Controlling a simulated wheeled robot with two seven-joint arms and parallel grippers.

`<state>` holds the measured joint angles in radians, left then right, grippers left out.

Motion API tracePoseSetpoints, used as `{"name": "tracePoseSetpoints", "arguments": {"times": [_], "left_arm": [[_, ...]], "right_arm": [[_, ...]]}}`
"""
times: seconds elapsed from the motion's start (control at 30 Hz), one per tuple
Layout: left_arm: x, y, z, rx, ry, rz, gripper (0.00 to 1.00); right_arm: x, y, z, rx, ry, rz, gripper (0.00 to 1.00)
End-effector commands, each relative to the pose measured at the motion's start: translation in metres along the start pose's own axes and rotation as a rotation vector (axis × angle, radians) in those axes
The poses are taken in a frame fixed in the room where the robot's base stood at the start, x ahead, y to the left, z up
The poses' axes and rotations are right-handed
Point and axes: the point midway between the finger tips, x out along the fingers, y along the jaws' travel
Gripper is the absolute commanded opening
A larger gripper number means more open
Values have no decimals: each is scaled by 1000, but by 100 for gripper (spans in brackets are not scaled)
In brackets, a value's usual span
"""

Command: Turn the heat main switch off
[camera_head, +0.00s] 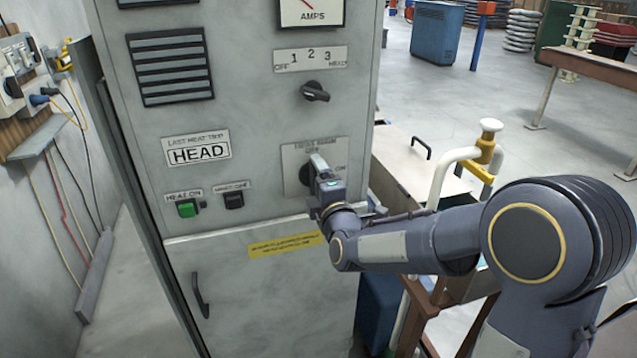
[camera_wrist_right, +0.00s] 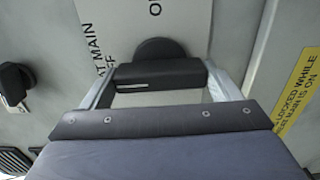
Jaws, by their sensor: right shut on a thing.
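The heat main switch (camera_head: 304,175) is a black rotary knob on a pale plate on the grey cabinet front, with OFF marked above it and ON to its right. My right gripper (camera_head: 319,165) is at the knob and partly covers it in the head view. In the right wrist view, its two fingers are shut on the switch's black bar handle (camera_wrist_right: 158,73), one at each end. My left gripper is not in view.
A selector knob (camera_head: 316,92) sits above the switch. A green lit button (camera_head: 187,209) and a black rocker (camera_head: 234,200) are to the left. A yellow warning label (camera_head: 286,245) and a door handle (camera_head: 200,297) are below. A bench with yellow-and-white fittings (camera_head: 484,160) stands at right.

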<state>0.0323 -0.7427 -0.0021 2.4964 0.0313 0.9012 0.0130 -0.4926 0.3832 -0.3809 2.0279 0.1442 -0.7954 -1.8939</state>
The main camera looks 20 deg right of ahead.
Motion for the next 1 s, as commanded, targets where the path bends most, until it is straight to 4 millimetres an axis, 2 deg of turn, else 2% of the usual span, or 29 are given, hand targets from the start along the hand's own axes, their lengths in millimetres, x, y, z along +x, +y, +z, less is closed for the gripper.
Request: {"name": "tracePoseSetpoints", "arguments": {"times": [0.17, 0.2, 0.33, 0.63, 1.0], "left_arm": [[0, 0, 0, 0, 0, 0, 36], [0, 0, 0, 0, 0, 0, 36], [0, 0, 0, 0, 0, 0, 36], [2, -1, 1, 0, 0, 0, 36], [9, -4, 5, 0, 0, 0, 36]], "right_arm": [[0, -2, -1, -7, 3, -4, 61], [0, -2, -1, -7, 3, -4, 85], [0, -2, -1, -5, 2, -4, 100], [-6, -1, 0, -2, 2, -1, 100], [-65, -1, -1, -1, 3, -1, 100]]}}
